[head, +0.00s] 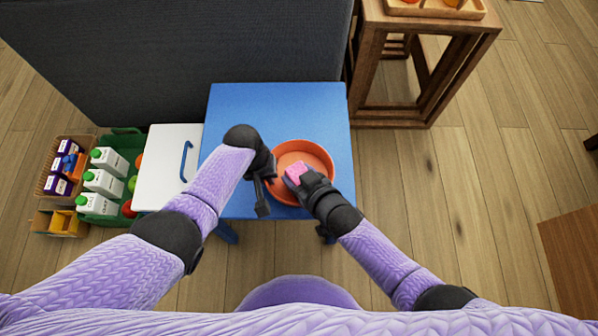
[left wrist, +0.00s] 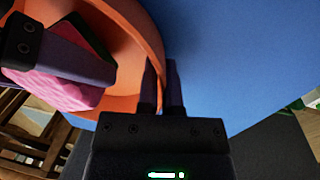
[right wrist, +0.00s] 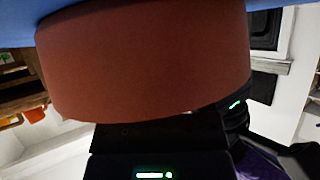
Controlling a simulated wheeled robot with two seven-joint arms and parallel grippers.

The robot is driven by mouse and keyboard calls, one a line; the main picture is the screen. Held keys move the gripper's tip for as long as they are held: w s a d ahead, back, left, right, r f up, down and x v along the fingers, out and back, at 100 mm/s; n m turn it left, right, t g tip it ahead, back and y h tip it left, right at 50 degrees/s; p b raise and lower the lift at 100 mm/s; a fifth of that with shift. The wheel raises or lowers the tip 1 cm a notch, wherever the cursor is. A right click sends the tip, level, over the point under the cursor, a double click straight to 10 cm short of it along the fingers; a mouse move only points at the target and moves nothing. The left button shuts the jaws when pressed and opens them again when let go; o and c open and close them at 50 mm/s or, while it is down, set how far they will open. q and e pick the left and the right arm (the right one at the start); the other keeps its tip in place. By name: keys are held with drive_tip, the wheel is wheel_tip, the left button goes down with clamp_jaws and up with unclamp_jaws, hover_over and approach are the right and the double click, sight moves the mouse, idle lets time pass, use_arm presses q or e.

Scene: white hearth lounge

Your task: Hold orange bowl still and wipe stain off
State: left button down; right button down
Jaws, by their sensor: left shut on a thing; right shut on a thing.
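The orange bowl (head: 312,150) stands on the blue table (head: 235,105); it also shows in the left wrist view (left wrist: 150,35). My left gripper (head: 269,178) is shut on the bowl's left rim, its fingers (left wrist: 163,85) on either side of the wall. My right gripper (head: 301,180) is shut on a pink sponge (head: 293,171) inside the bowl. In the left wrist view the sponge (left wrist: 50,88) shows a dark green layer. In the right wrist view the bowl's outer wall (right wrist: 145,60) hides my right fingertips. I cannot make out a stain.
A white lidded box (head: 165,165) stands left of the table. Further left are a green crate (head: 118,150) with cartons and a brown basket (head: 68,160). A dark grey panel (head: 180,60) rises behind. A wooden stand (head: 425,60) is at the back right. The table's back is clear.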

use_arm(q)
drive_tip(key=shift+f, duration=0.1)
use_arm(e)
drive_tip(key=shift+f, duration=0.55)
drive_tip(key=shift+w, duration=0.1)
